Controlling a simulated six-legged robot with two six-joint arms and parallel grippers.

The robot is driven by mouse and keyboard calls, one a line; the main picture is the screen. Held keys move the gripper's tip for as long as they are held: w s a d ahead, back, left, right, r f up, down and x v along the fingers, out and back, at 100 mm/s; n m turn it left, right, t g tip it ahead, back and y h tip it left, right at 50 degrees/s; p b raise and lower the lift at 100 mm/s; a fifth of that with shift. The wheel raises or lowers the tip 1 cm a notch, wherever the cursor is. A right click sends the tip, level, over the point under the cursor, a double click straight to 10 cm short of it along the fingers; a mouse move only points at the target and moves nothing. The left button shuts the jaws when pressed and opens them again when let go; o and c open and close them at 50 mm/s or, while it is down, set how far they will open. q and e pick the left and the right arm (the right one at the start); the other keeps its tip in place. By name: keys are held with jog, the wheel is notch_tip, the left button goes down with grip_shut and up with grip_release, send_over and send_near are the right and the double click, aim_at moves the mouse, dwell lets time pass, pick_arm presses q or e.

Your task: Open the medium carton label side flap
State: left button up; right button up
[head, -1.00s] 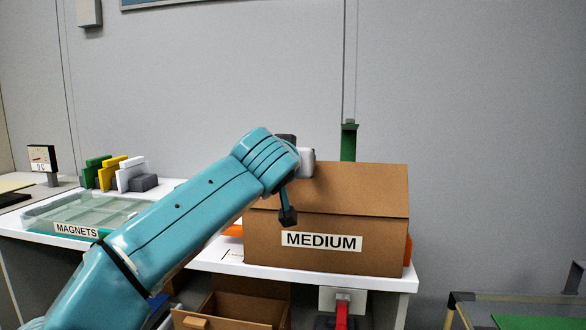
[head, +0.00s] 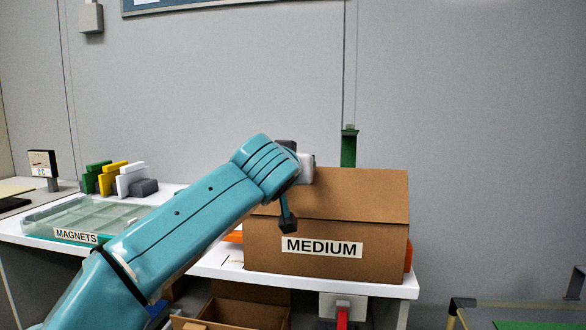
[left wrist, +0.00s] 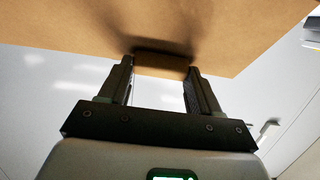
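The medium carton (head: 355,265) is a brown cardboard box on the white shelf, with a "MEDIUM" label (head: 322,247) on its front. Its sloping top panel (head: 365,195) looks down and closed. In the left wrist view, the fingers of my left gripper (left wrist: 160,75) stand apart at a broad cardboard face, one on each side of a small brown tab (left wrist: 162,66). Whether they press on it cannot be told. My right gripper is out of view.
A clear "MAGNETS" tray (head: 80,236) and upright green, yellow and white pieces (head: 115,178) stand to the left. An open brown box (head: 235,312) is below the shelf. A green post (head: 349,148) rises behind the carton.

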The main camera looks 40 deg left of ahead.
pick_arm(q)
jog(key=o, duration=1.5)
jog(key=shift+s, duration=0.1)
jog(key=v, duration=1.6)
jog(key=shift+s, duration=0.15)
